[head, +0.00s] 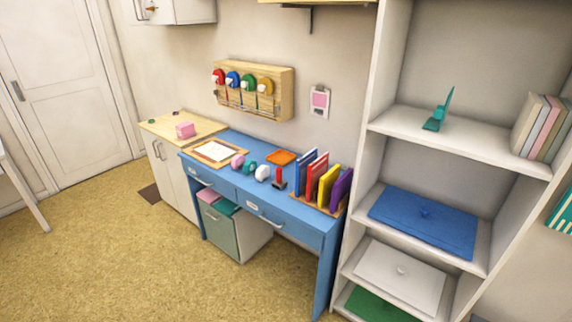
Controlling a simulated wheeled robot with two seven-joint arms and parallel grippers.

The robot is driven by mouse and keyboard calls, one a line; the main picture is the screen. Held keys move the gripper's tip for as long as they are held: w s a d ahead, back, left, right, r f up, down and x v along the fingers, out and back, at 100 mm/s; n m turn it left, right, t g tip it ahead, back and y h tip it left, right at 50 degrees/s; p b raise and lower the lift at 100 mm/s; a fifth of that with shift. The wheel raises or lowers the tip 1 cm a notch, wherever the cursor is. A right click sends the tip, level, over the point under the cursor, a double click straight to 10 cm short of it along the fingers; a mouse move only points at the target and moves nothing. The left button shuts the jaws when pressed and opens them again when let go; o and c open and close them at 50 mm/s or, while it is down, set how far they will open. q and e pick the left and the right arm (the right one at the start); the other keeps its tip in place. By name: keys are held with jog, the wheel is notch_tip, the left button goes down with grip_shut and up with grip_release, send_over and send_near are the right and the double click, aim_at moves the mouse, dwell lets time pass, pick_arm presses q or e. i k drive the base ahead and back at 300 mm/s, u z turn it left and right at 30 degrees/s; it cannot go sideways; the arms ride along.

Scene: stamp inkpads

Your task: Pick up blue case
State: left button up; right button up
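Two blue things could be the blue case, and I cannot tell which. One is a thin upright blue case (306,173) at the left end of a wooden rack on the blue desk, beside red, yellow and purple ones. Nothing touches either from my side. Neither of my grippers is in view.
The blue desk (240,145) holds an orange tray (281,157), a clipboard (217,151) and small stamps. The white shelving unit (372,125) stands just right of it. A low cabinet (172,180) stands left. The floor (120,260) in front is clear.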

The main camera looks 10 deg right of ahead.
aim_at(302, 163)
jog(key=z, duration=0.35)
jog(key=i, duration=0.75)
jog(key=z, duration=0.95)
jog(key=i, duration=0.35)
jog(key=z, duration=0.4)
